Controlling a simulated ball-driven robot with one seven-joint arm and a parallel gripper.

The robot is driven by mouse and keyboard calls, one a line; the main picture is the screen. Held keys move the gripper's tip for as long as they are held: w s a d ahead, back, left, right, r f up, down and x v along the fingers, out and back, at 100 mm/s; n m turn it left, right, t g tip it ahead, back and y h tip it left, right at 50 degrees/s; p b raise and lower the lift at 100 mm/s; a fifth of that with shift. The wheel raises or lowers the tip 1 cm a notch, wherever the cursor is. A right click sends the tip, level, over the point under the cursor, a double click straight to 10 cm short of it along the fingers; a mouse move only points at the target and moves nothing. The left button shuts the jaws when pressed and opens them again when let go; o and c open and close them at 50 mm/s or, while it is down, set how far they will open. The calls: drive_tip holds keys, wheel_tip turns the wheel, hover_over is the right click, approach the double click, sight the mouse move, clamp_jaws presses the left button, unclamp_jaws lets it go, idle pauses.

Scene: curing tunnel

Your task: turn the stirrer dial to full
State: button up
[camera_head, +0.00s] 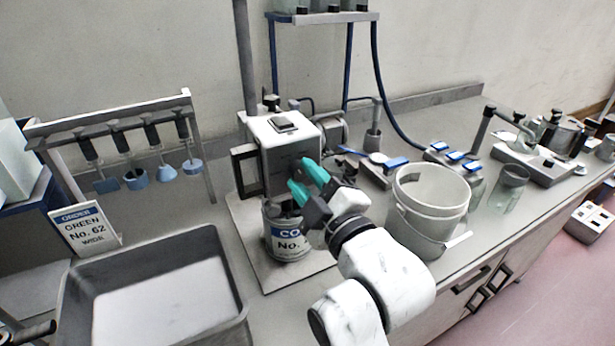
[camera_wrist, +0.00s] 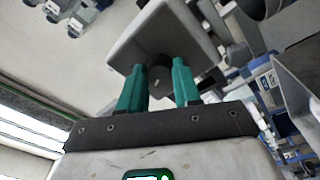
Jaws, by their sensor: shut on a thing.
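The stirrer (camera_head: 284,150) is a white-and-grey boxy head on a stand, above a can with a blue and white label (camera_head: 287,240). In the wrist view its grey housing (camera_wrist: 195,35) fills the upper middle, with a dark round dial (camera_wrist: 158,66) on the face toward me. My gripper (camera_head: 301,175) reaches the stirrer's front from the right. In the wrist view its teal fingers (camera_wrist: 160,74) stand on either side of the dial, shut on it. A small pale mark shows on the dial, but its setting is not readable. In the head view the fingers hide the dial.
A white bucket (camera_head: 432,195) stands close to the right of my arm. A rack with hanging blue-tipped tools (camera_head: 110,125) is at left.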

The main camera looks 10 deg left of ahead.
drive_tip(key=m+h+p, duration=0.1)
drive_tip(key=m+p, duration=0.1)
drive_tip(key=m, duration=0.5)
drive_tip(key=shift+s+a+f, duration=0.1)
drive_tip(key=m+p, duration=0.1)
drive_tip(key=m, duration=0.2)
drive_tip(key=m+p, duration=0.1)
drive_tip(key=m, duration=0.2)
drive_tip(key=shift+t+h, duration=0.3)
drive_tip(key=shift+t, duration=0.1)
drive_tip(key=m, duration=0.5)
drive_tip(key=shift+a+m, duration=0.1)
drive_tip(key=shift+m, duration=0.2)
drive_tip(key=m, duration=0.5)
drive_tip(key=shift+s+h, duration=0.1)
drive_tip(key=shift+h, duration=0.3)
drive_tip(key=shift+m, duration=0.3)
drive_tip(key=o, duration=1.1)
drive_tip(key=shift+c, duration=0.2)
drive_tip(key=b+v, duration=0.1)
drive_tip(key=v, duration=0.9)
drive_tip(key=shift+s+d+r, duration=0.2)
drive_tip(key=shift+s+r, duration=0.1)
drive_tip(key=shift+g, duration=0.3)
